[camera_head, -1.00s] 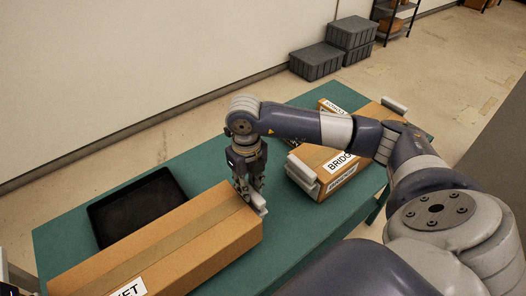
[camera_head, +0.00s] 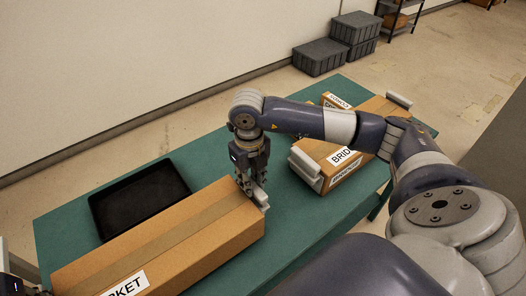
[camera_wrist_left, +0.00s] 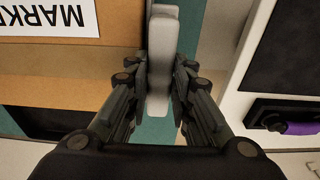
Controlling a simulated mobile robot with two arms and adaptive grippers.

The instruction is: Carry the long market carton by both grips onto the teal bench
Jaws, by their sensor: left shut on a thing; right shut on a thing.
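The long market carton (camera_head: 190,240) is a brown box with a white label ending in "RKET". It lies lengthwise over the front left of the teal bench (camera_head: 285,232); I cannot tell whether it touches the top. My right gripper (camera_head: 251,190) points down and is shut on the pale grip at the carton's far right end. In the left wrist view, my left gripper (camera_wrist_left: 160,70) is shut on the other pale grip (camera_wrist_left: 160,50), beside the carton's labelled face (camera_wrist_left: 60,60). In the head view, only a sliver of my left arm shows at the left edge.
A black tray (camera_head: 138,200) lies on the bench just behind the carton. A carton labelled "BRIDGE" (camera_head: 340,160), with pale grips, stands at the bench's right side, with another small box behind it. Grey bins (camera_head: 320,57) stand on the floor behind. Bare bench lies between the cartons.

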